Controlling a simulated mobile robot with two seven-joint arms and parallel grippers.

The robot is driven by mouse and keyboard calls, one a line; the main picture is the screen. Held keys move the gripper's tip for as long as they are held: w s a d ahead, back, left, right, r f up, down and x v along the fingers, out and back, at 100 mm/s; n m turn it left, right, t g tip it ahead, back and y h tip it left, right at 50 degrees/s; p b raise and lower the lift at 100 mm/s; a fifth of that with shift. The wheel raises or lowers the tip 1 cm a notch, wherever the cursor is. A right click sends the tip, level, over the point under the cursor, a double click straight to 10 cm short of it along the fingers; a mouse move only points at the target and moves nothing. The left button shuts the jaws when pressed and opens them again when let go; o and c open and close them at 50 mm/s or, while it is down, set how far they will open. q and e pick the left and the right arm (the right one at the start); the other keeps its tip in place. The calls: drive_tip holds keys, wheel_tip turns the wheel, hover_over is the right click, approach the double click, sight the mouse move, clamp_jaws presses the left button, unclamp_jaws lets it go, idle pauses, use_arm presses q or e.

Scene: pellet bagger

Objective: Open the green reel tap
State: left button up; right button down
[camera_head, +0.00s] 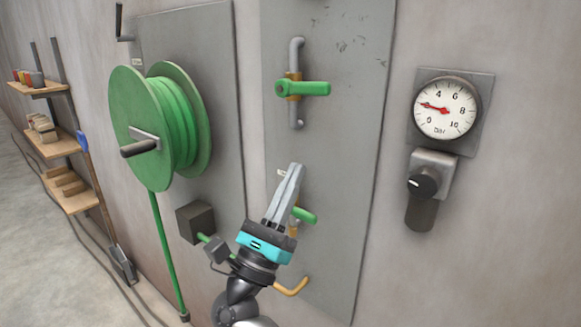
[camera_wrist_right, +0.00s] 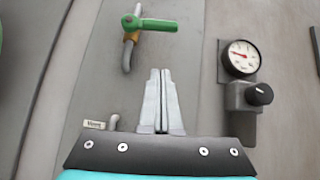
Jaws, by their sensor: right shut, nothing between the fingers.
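Two taps with green lever handles sit on the grey wall panel (camera_head: 345,150). The upper tap's green handle (camera_head: 308,88) points right, across its vertical grey pipe; it also shows in the right wrist view (camera_wrist_right: 158,25). The lower tap's green handle (camera_head: 305,214) also points right, but my right gripper hides much of it in the head view. Which tap serves the reel I cannot tell. My right gripper (camera_head: 295,168) is shut and empty, its fingers pointing up in front of the panel, below the upper tap. My left gripper is not in view.
A green hose reel (camera_head: 125,105) with a crank stands out from the wall at left. A pressure gauge (camera_head: 446,108) and a black knob (camera_head: 425,182) are at right. A yellow hook-shaped pipe (camera_head: 292,289) shows beside my wrist. Shelves (camera_head: 72,195) stand far left.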

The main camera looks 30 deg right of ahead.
sight(302, 88)
drive_tip(key=w+d+r+p, duration=0.2)
drive_tip(key=d+r+p, duration=0.2)
drive_tip(key=r, duration=0.5)
drive_tip(key=shift+w+d, duration=0.25)
drive_tip(key=shift+w, duration=0.15)
drive_tip(key=shift+r, duration=0.1)
